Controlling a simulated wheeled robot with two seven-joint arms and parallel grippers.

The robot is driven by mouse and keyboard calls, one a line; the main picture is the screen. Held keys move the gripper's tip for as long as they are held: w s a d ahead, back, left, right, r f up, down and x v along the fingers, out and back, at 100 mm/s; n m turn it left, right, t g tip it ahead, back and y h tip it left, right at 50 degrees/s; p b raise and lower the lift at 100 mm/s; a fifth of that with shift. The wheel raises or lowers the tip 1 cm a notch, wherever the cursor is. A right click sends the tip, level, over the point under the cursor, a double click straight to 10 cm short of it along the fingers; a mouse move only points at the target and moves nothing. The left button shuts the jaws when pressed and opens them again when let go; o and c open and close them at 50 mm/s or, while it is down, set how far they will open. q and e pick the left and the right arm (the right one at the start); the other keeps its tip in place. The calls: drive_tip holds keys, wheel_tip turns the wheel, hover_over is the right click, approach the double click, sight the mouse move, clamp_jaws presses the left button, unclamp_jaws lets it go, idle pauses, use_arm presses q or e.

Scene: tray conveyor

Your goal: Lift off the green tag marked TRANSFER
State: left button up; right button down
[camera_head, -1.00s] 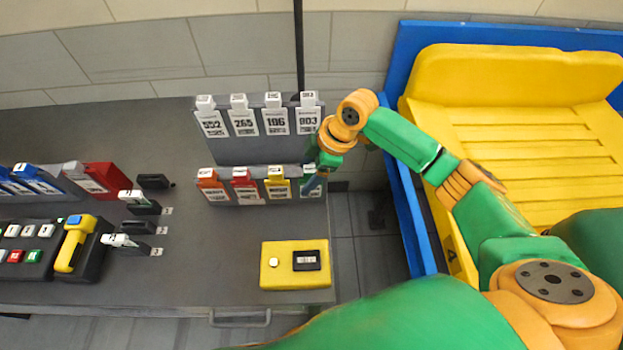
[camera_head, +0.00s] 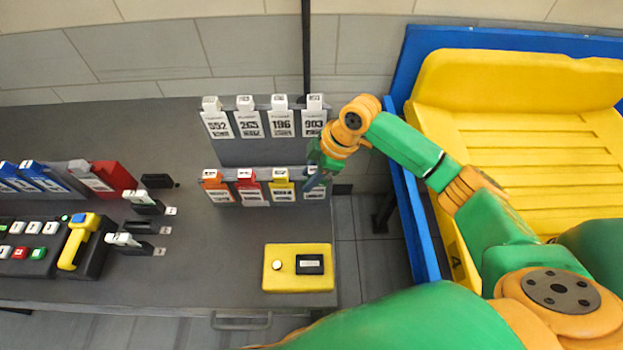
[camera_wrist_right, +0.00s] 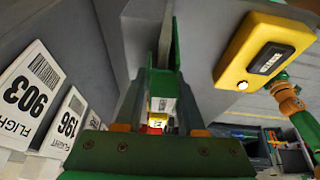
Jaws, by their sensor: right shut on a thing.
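The lower rack row holds an orange tag (camera_head: 213,187), a red tag (camera_head: 247,187) and a yellow tag (camera_head: 281,188). At its right end is another tag (camera_head: 317,191), whose pale lower part shows; my gripper covers its top, so its colour and wording cannot be read. My right gripper (camera_head: 317,170) is shut on this tag, at the rack. In the right wrist view the fingers (camera_wrist_right: 161,88) are close together, with a small pale label (camera_wrist_right: 163,105) between or just beyond them.
White numbered tags, including 903 (camera_head: 314,122), hang in the row behind. A yellow box (camera_head: 298,284) with a button sits at the table's front right. A blue-framed yellow tray unit (camera_head: 530,150) stands to the right. Dark devices and coloured holders occupy the left of the table.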

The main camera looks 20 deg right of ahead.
sight(310, 170)
wheel_tip(310, 170, up, 6)
drive_tip(key=shift+s+a+r+b, duration=0.1)
drive_tip(key=shift+s+b, duration=0.05)
drive_tip(key=shift+b, duration=0.4)
drive_tip(key=s+d+b, duration=0.4)
drive_tip(key=s+d, duration=0.2)
drive_tip(key=d, duration=0.6)
drive_tip(key=shift+d+b, duration=0.3)
drive_tip(key=shift+d, duration=0.1)
drive_tip(key=shift+r, duration=0.1)
wheel_tip(310, 170, up, 6)
drive_tip(key=p, duration=0.8)
drive_tip(key=shift+r, duration=0.1)
